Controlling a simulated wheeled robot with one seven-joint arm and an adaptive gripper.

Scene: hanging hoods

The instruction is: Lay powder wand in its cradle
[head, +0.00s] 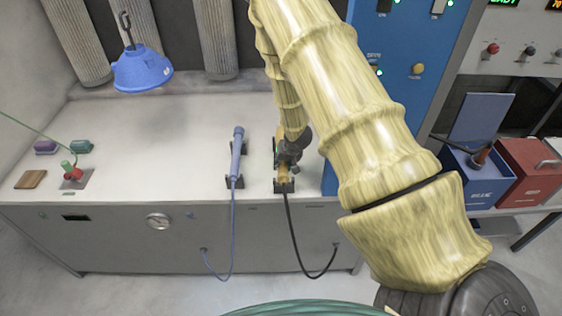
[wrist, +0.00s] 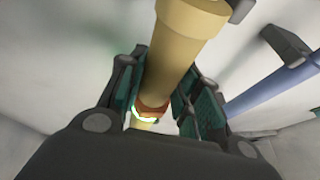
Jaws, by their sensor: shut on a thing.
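The powder wand, a tan tube with an orange band and a pale glowing ring, runs between the finger pads in the wrist view (wrist: 182,45). In the head view only its short tan end (head: 284,177) shows, with a black hose hanging from it. My gripper (head: 289,152) is shut on the wand, its green pads on both sides in the wrist view (wrist: 164,100). The dark cradle (head: 284,188) is at the wand's near end, and a dark piece (wrist: 241,9) shows beside the wand. My arm hides the far end. I cannot tell whether the wand rests fully in the cradle.
A blue wand (head: 237,153) lies in dark holders just left; it also shows in the wrist view (wrist: 272,88). A blue hood (head: 142,70) hangs over the bench's (head: 185,135) left. A blue cabinet (head: 392,60) stands close on the right. Blue and red bins stand further right.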

